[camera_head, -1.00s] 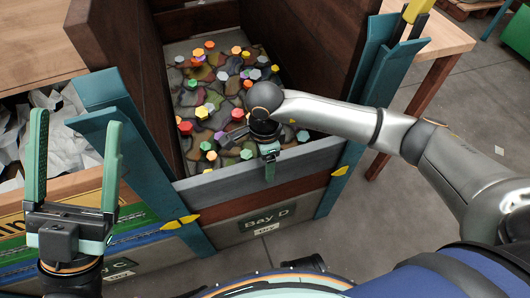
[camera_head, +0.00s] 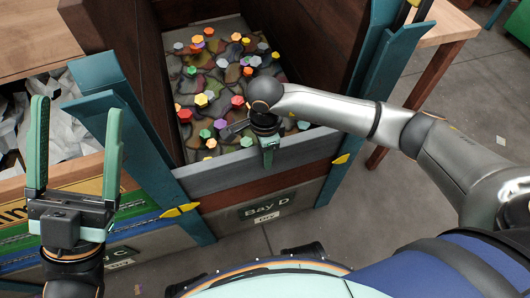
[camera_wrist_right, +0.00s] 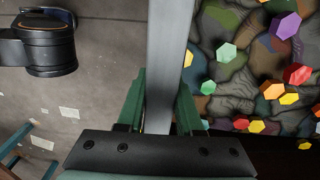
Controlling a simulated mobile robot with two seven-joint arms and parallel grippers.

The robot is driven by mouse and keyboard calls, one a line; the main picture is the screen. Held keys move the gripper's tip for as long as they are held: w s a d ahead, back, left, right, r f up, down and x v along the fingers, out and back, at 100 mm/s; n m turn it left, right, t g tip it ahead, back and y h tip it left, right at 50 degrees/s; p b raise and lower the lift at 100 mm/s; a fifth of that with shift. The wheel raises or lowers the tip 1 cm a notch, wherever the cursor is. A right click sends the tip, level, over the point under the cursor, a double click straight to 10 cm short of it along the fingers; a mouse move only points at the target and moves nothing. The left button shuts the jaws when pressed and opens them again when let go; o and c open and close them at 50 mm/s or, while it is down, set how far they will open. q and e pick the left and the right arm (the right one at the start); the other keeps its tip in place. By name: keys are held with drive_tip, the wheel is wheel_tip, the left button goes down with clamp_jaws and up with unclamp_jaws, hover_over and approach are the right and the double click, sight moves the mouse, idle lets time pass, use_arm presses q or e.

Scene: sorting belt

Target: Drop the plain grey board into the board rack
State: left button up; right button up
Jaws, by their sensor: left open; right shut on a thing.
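The plain grey board (camera_head: 215,179) spans the front of Bay D as its top board, between teal posts. It lies above a reddish-brown board (camera_head: 247,190). My right gripper (camera_head: 268,153) is shut on its upper edge, right of its middle. In the right wrist view the grey board (camera_wrist_right: 166,60) runs between the green fingers of my right gripper (camera_wrist_right: 159,100). My left gripper (camera_head: 77,150) is open and empty, fingers upward, in front of Bay C at the left. I cannot make out which structure is the board rack.
Bay D holds several coloured hexagonal pieces on a dark patterned heap, between tall brown side walls (camera_head: 325,40). Crumpled white material (camera_head: 70,135) fills the bay at the left. A wooden table (camera_head: 452,25) stands at the right. Grey floor (camera_head: 440,95) is open there.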

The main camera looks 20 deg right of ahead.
clamp_jaws()
idle(0.7)
drive_tip(key=shift+o, duration=1.2)
unclamp_jaws()
clamp_jaws()
drive_tip(key=shift+r, duration=0.1)
